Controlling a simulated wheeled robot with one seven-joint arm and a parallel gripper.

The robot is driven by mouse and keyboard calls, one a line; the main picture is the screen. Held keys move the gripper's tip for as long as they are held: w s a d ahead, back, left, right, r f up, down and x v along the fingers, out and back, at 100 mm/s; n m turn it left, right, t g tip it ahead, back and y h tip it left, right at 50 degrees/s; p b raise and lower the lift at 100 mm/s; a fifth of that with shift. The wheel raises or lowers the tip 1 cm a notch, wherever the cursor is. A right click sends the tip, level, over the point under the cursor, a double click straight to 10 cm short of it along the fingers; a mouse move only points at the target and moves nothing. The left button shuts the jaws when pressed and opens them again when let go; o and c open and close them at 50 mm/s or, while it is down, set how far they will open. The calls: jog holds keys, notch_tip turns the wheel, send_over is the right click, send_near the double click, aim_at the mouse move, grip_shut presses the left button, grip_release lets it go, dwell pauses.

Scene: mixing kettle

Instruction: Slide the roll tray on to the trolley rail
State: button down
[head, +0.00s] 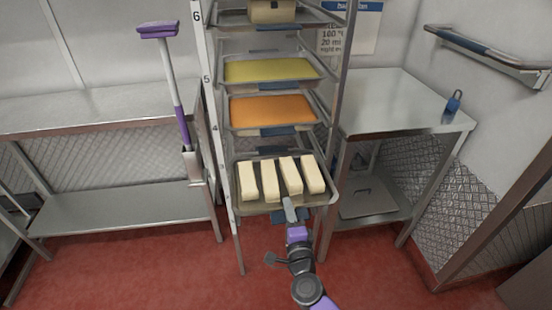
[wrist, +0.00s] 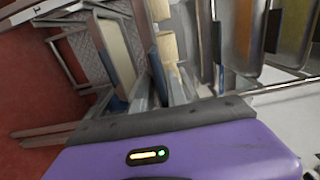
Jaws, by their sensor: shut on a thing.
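The roll tray (head: 245,208) is a metal tray with several pale oblong rolls (head: 291,176) on it. It lies between the uprights of the trolley (head: 209,130), below the mark 4, with its front part out towards me. It looks about level; its side rails are mostly hidden, so I cannot tell how far it rests on them. My gripper (head: 289,207) is shut on the tray's front edge, right of its middle. In the wrist view my gripper's fingers (wrist: 163,92) point at the trolley, and the tray edge between them is hard to make out.
Above are an orange-filled tray (head: 272,111), a yellow-filled tray (head: 270,70) and a tray with a box (head: 272,11). A steel table with a blue padlock-like item (head: 452,103) stands right. A steel bench (head: 100,113) and purple brush (head: 158,30) are left. Red floor is clear in front.

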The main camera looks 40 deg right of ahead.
jog(key=p+v, duration=0.1)
jog(key=v, duration=1.3)
jog(key=shift+s+a+r, duration=0.2)
jog(key=shift+s+r, duration=0.05)
jog(key=shift+r, duration=0.05)
dwell(0.5)
